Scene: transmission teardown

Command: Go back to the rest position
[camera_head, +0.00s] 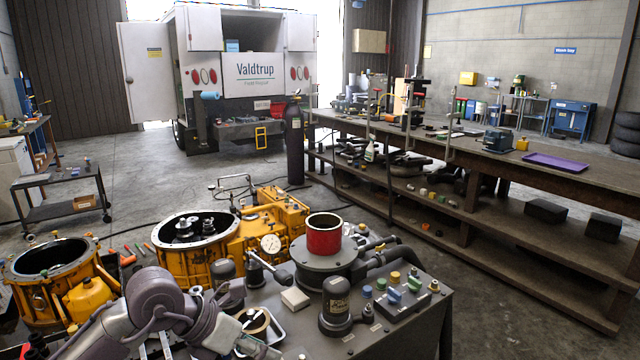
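My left arm (152,292) comes in at the bottom left and bends down to the right across the near edge of the work table. Its wrist end runs out at the bottom edge, and its gripper does not show. My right arm and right gripper are not in view. A yellow transmission housing (190,262) lies open behind my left arm, with metal parts inside. A second yellow housing (45,262) stands at the far left. A red cylinder (324,236) stands on a grey round fixture (328,268) on the table.
The grey work table (415,318) carries a dark domed device (336,300), a pale block (295,299) and a box with coloured knobs (402,297). A long workbench (480,160) stands at the right. A dark gas cylinder (294,143) stands behind. Open floor (130,190) lies beyond the housings.

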